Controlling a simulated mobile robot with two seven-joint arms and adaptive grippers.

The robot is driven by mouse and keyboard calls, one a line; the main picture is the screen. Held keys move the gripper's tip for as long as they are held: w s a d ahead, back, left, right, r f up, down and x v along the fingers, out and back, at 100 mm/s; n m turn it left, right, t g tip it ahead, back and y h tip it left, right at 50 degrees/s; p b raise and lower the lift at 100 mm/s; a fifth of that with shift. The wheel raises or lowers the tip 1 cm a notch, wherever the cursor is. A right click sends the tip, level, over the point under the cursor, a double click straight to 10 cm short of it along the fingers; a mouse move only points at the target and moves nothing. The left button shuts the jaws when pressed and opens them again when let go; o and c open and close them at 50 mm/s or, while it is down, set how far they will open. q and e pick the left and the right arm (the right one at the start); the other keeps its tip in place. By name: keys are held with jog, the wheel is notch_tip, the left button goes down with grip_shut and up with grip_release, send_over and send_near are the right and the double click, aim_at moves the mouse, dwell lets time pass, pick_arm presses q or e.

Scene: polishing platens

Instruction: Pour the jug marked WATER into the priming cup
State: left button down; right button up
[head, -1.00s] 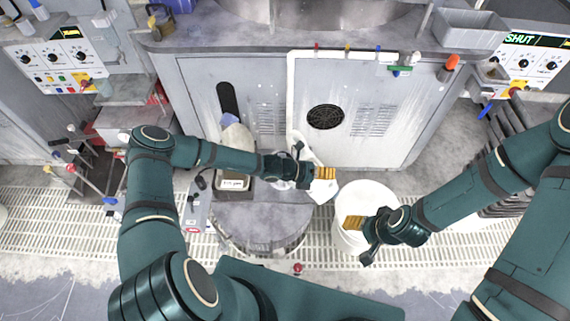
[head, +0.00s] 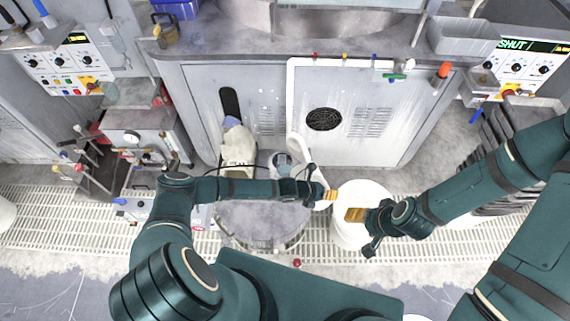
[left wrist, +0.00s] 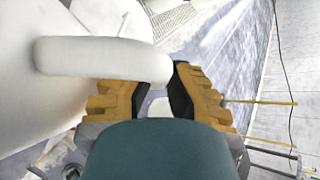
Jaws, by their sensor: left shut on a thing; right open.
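My left gripper (head: 331,195) is shut on the thick white handle of a white jug (left wrist: 42,112), whose large body fills the left of the left wrist view. A small round grey-blue vessel (head: 283,160), possibly the priming cup, is just behind my left forearm, above the grey round-topped stand (head: 262,222). I cannot tell whether the jug is tilted. My right gripper (head: 354,214) is open and empty over the white bucket (head: 374,190).
The grey machine cabinet (head: 390,130) stands behind, with a white pipe (head: 291,95) down its front. A pale bag-like thing (head: 238,145) leans left of the stand. A gauge box (head: 132,138) is farther left. Floor grating (head: 60,215) shows at left.

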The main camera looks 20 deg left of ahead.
pick_arm(q)
jog(key=shift+s+d+f+y+p, duration=0.15)
jog(key=shift+d+f+y+p, duration=0.2)
jog(key=shift+f, duration=0.2)
jog(key=d+f+m+t+y+b, duration=0.1)
jog(key=d+f+y+b, duration=0.1)
jog(key=f+b, duration=0.4)
jog(key=s+d+f+m+t+y+b, duration=0.1)
jog(key=f+m+y+b, duration=0.1)
jog(key=f+y+b, duration=0.2)
jog(key=shift+s+d+f+t+b, duration=0.15)
jog(key=shift+d+f+t+b, duration=0.25)
jog(key=shift+f+b, duration=0.9)
jog(key=shift+a+r, duration=0.1)
jog(key=shift+r, duration=0.15)
